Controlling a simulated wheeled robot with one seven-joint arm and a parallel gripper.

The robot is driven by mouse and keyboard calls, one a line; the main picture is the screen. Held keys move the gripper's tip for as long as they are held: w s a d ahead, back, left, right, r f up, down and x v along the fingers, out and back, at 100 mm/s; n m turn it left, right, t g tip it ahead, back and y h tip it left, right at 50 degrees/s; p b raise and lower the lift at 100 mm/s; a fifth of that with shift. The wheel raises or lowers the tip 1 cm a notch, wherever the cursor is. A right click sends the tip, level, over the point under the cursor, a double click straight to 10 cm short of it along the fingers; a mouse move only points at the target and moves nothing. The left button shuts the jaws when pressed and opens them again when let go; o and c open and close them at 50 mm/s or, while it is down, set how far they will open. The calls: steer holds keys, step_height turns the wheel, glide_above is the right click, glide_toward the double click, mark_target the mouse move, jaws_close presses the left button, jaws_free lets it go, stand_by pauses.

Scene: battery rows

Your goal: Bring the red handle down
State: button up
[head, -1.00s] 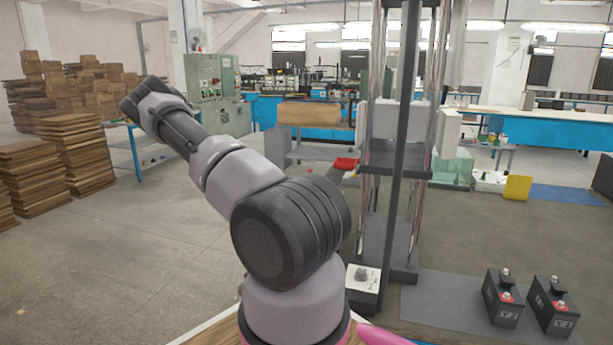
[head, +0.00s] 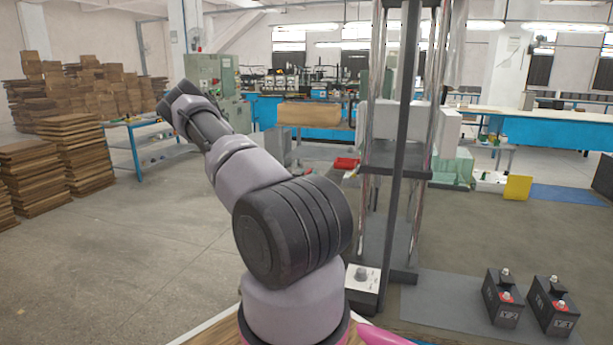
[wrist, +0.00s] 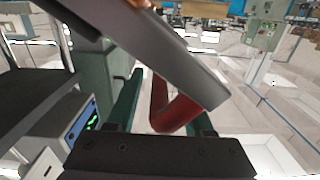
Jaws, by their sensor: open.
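A dark red bent handle (wrist: 172,112) shows in the middle of the wrist view. Its upper end passes behind a long grey bar (wrist: 165,55) that crosses the view at a slant. My gripper (wrist: 166,100) is open, with its dark fingers to the left and right of the red handle. I cannot tell whether either finger touches it. In the head view my gripper and the red handle cannot be made out; my arm reaches up and to the left.
A box with a lit panel (wrist: 78,128) stands at the left in the wrist view. In the head view, a tall frame (head: 400,150) stands close to the right of my arm. Two black batteries (head: 503,298) (head: 553,306) stand at the right.

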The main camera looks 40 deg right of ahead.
jaws_close()
